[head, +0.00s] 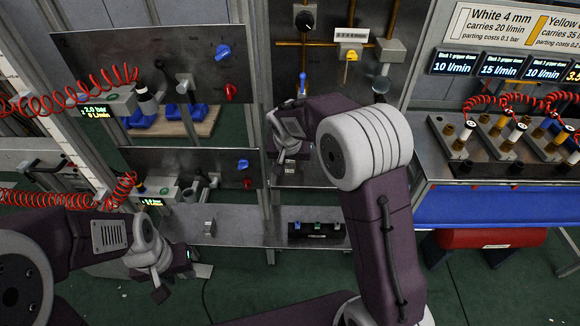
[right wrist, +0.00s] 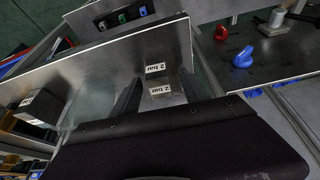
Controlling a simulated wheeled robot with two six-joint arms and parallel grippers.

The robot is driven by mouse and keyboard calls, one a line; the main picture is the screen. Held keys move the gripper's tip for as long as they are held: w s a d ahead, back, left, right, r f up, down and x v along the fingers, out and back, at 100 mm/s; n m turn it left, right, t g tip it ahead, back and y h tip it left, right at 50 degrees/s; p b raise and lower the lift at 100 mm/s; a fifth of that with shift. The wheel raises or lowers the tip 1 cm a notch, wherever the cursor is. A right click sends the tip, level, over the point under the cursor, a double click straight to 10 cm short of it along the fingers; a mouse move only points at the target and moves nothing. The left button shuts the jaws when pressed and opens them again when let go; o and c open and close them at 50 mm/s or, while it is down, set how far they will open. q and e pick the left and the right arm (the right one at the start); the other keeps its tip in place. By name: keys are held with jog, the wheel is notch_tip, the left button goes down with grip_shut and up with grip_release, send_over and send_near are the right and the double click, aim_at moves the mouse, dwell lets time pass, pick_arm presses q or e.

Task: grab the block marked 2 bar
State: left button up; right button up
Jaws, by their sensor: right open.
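A small block marked 2 bar (right wrist: 155,69) shows in the right wrist view against a grey metal plate, with a second 2 bar label just below the first. I cannot tell if the lower label is another face or a reflection. My right gripper (right wrist: 160,84) is open, its two dark fingers on either side of the block; contact is not visible. In the head view a small pale block (head: 291,168) shows just below my right gripper (head: 288,148), partly hidden by my arm. My left gripper (head: 172,283) hangs at the lower left, apart from the panels; its jaws are unclear.
Steel panels with blue (head: 223,52) and red knobs (head: 231,92) stand at the left, with red coiled hoses (head: 75,95). A grey shelf (head: 240,232) holds a small metal block (head: 209,226) and a dark strip (head: 318,231). A bench with fittings (head: 505,160) stands right.

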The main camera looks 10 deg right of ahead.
grip_shut()
dwell(1.3)
